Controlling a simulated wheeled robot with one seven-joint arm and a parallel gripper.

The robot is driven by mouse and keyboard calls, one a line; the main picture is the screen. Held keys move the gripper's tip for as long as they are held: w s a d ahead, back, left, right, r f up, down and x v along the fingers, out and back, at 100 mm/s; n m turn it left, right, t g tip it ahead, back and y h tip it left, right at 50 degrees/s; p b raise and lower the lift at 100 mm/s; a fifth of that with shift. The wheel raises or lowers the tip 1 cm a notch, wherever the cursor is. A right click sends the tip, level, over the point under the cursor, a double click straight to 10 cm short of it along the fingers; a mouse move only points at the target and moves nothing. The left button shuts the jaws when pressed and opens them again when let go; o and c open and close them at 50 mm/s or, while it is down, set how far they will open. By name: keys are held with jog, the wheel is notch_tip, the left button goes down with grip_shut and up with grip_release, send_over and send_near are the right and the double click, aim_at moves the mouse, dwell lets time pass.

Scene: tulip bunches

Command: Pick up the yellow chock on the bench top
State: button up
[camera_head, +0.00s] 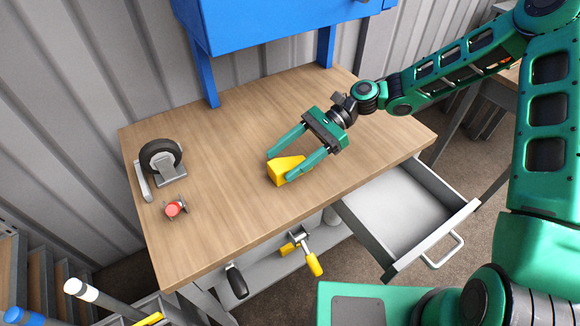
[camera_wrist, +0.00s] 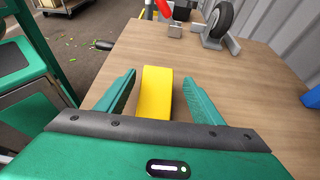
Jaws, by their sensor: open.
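The yellow chock (camera_head: 284,168) is a wedge-shaped block resting on the wooden bench top (camera_head: 225,222). My gripper (camera_head: 279,167) is open, its two green fingers reaching to either side of the chock. In the wrist view the chock (camera_wrist: 157,92) stands between the fingertips of my gripper (camera_wrist: 158,90). A gap shows between the chock and the right finger; the left finger is closer to it. In the head view the near finger hides part of the chock.
A caster wheel (camera_head: 161,160) and a small red part (camera_head: 175,209) sit at the bench's left. An open drawer (camera_head: 402,215) juts out from the front right. A blue cabinet (camera_head: 270,22) stands over the back edge. Much of the bench top is clear.

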aim_at(283, 164)
jog(key=shift+x, duration=1.85)
jog(key=shift+d, duration=0.1)
jog(key=c, duration=1.4)
jog(key=shift+o, duration=0.2)
jog(key=shift+r, duration=0.1)
